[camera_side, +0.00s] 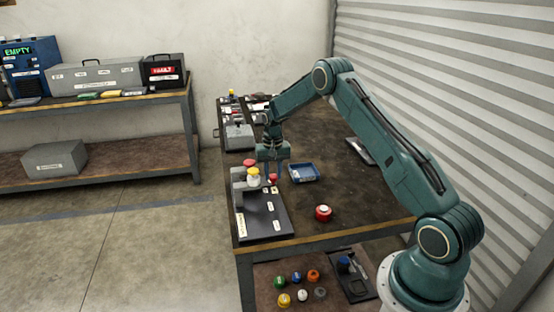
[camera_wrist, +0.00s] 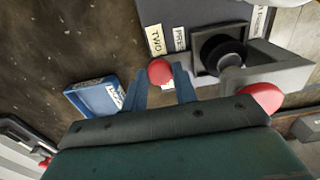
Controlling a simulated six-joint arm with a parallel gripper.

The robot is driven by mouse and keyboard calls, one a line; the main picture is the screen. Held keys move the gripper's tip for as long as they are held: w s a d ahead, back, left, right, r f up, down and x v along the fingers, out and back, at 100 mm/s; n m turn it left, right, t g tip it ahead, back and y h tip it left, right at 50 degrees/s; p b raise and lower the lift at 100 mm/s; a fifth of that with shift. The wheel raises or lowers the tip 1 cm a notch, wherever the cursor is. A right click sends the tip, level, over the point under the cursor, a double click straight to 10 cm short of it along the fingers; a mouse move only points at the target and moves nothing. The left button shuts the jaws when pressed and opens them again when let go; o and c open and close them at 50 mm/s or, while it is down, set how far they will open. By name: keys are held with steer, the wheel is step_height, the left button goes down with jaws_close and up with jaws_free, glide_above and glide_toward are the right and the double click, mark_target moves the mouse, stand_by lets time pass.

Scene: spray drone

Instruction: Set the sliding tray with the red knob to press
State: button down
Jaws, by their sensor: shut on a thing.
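The red knob (camera_wrist: 160,72) sits between the two blue fingertips of my gripper (camera_wrist: 159,78), which is shut on it. In the side view my gripper (camera_side: 272,176) reaches down to the red knob (camera_side: 273,178) beside the grey press fixture (camera_side: 238,176). A dark square tray (camera_wrist: 203,68) holding a black round part (camera_wrist: 220,48) lies under the grey press arm (camera_wrist: 270,75) in the wrist view. White labels, one reading TWO (camera_wrist: 155,40) and one apparently PRESS (camera_wrist: 180,38), lie beside it. The knob's join to the tray is hidden.
The fixture stands on a dark base plate (camera_side: 266,222) at the bench's left edge. Another red knob (camera_wrist: 267,97) is on the press arm, close to my gripper.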

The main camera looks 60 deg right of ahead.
steer(key=shift+w+d, duration=0.6)
steer(key=shift+d, duration=0.05)
steer(key=shift+r, duration=0.1)
steer(key=c, duration=1.1)
jaws_free()
steer(key=shift+r, duration=0.45)
step_height(320, 180, up, 13)
